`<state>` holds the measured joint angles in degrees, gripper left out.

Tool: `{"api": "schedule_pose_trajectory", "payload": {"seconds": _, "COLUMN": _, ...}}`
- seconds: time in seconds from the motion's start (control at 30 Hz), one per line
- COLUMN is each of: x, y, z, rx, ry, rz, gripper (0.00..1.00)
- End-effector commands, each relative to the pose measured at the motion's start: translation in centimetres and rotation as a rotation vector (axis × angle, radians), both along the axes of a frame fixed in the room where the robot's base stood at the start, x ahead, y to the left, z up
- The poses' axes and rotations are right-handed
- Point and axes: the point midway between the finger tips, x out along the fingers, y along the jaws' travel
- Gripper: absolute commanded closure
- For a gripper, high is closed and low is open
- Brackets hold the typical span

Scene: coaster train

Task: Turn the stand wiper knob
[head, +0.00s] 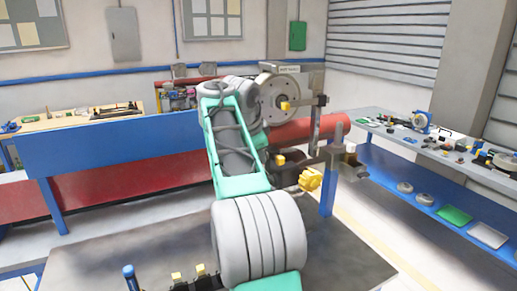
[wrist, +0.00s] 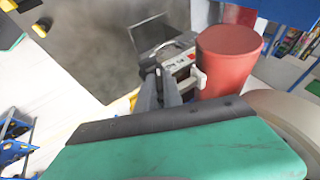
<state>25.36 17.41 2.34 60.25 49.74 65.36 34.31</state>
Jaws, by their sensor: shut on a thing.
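The stand (head: 338,150) is a grey metal bracket on a blue post, right of the middle in the head view. A yellow lobed knob (head: 310,179), which I take for the wiper knob, shows at its left on a short stem. In the wrist view, my gripper (wrist: 161,88) has two dark fingers close together beside a small labelled part. A little yellow (wrist: 133,100) shows at their left. The gripper is shut on what appears to be the knob; the contact is mostly hidden.
A red cylinder (head: 305,131) lies close behind the stand and stands out in the wrist view (wrist: 230,60). A grey table (head: 345,270) spreads below. A bench with small parts (head: 440,145) stands at the right. A blue panel (head: 125,145) is at the left.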

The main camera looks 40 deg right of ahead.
Motion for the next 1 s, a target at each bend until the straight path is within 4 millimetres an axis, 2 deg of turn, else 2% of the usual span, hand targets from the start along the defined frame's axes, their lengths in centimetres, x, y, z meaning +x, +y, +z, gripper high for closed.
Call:
{"api": "schedule_pose_trajectory", "payload": {"seconds": 0.6, "x": -0.05, "y": -0.29, "z": 0.37, "rx": -0.001, "ry": 0.024, "rz": -0.004, "gripper": 1.00}}
{"api": "schedule_pose_trajectory", "payload": {"seconds": 0.63, "x": -0.05, "y": -0.29, "z": 0.38, "rx": -0.001, "ry": 0.024, "rz": -0.004, "gripper": 0.87}}
{"api": "schedule_pose_trajectory", "payload": {"seconds": 0.8, "x": -0.06, "y": -0.30, "z": 0.37, "rx": -0.001, "ry": 0.023, "rz": -0.005, "gripper": 0.73}}
{"api": "schedule_pose_trajectory", "payload": {"seconds": 0.87, "x": -0.08, "y": -0.31, "z": 0.33, "rx": -0.001, "ry": 0.024, "rz": -0.005, "gripper": 0.68}}
{"api": "schedule_pose_trajectory", "payload": {"seconds": 1.0, "x": 0.00, "y": -0.16, "z": 0.24, "rx": 0.002, "ry": 0.025, "rz": -0.003, "gripper": 0.67}}
